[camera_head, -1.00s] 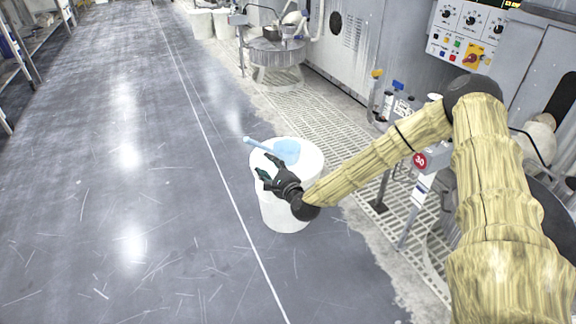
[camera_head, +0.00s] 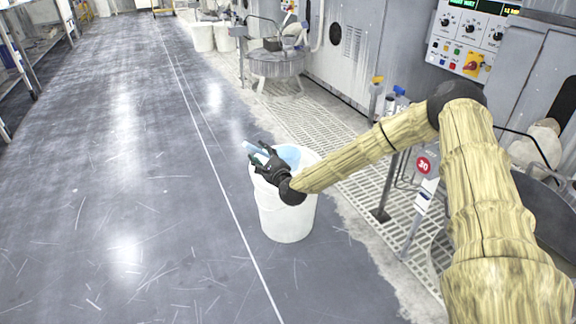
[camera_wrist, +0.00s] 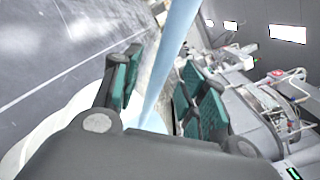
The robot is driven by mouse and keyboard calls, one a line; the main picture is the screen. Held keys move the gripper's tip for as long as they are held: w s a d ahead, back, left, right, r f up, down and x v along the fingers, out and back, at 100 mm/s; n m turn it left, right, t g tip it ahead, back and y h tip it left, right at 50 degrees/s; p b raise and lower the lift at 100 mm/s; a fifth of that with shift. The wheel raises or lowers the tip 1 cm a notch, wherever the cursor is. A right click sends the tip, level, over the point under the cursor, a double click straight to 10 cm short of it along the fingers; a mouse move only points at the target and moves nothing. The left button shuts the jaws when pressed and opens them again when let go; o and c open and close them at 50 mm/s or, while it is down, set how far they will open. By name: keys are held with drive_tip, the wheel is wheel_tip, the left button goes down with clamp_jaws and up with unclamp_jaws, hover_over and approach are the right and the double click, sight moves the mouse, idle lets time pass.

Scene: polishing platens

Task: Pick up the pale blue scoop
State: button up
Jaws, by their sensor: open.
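The pale blue scoop (camera_head: 291,155) lies on top of a white bin, its bowl partly hidden behind my gripper and its handle pointing up to the left. My gripper (camera_head: 257,158) is open at the handle. In the wrist view, the handle (camera_wrist: 167,62) runs between the two green-padded fingers of my gripper (camera_wrist: 160,88). There are gaps between the pads and the handle, and the fingers are not closed on it.
The white bin (camera_head: 287,215) stands on the dark floor beside a metal grating (camera_head: 335,140). Machine cabinets line the right side. The floor to the left is clear.

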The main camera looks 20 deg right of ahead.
drive_tip(key=shift+w+a, duration=0.15)
drive_tip(key=shift+w, duration=1.05)
drive_tip(key=shift+c, duration=0.3)
clamp_jaws()
